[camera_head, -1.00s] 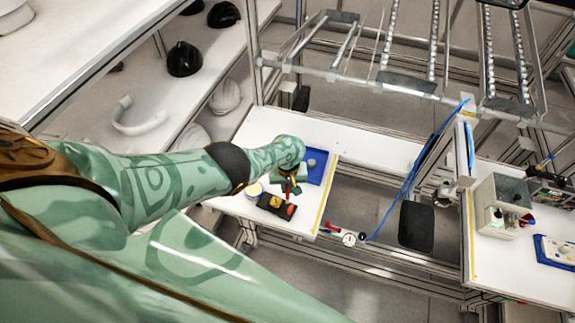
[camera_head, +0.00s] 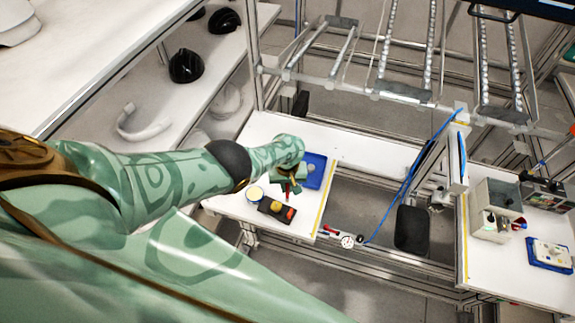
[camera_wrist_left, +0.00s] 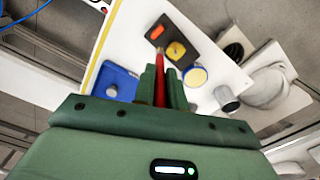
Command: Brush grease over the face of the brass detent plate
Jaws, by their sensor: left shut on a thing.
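My left gripper (camera_head: 288,184) is shut on a slim red-handled tool, likely the brush (camera_wrist_left: 160,80), over the white table. The wrist view shows the red handle between the green fingers (camera_wrist_left: 162,88). A dark block (camera_head: 263,207) lies just below the gripper in the head view. It carries a yellow-gold piece, likely the brass detent plate (camera_head: 276,207), also seen in the wrist view (camera_wrist_left: 176,50), and an orange piece (camera_wrist_left: 157,32). A round yellow tin with a pale top (camera_head: 255,193) stands beside the block. Whether the brush touches the plate I cannot tell. My right gripper is out of view.
A blue tray (camera_head: 318,179) with a grey round piece lies behind the gripper. A yellow strip (camera_head: 323,206) marks the table's right edge, with an open frame gap beyond. A second white table (camera_head: 510,280) at right holds boxes. Helmet shells (camera_head: 186,62) sit on shelves at left.

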